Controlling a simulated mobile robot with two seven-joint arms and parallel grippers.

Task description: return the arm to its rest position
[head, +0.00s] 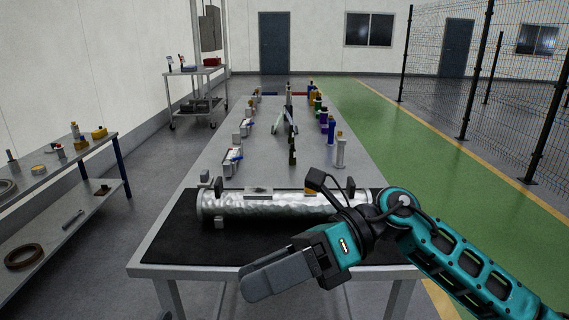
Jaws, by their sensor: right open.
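My right arm comes in from the lower right. Its teal and dark grey gripper (262,283) hangs over the front edge of the table, pointing to the lower left. Its fingers look empty. The gap between them is hard to see from this angle. My left gripper is not in view.
A silvery cylinder (270,206) lies across a black mat (170,240) on the long grey table (205,165), behind my gripper. Several small fixtures stand in rows farther back. A workbench (95,150) is at left, a cart (195,72) behind it. A green walkway (420,150) runs at right.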

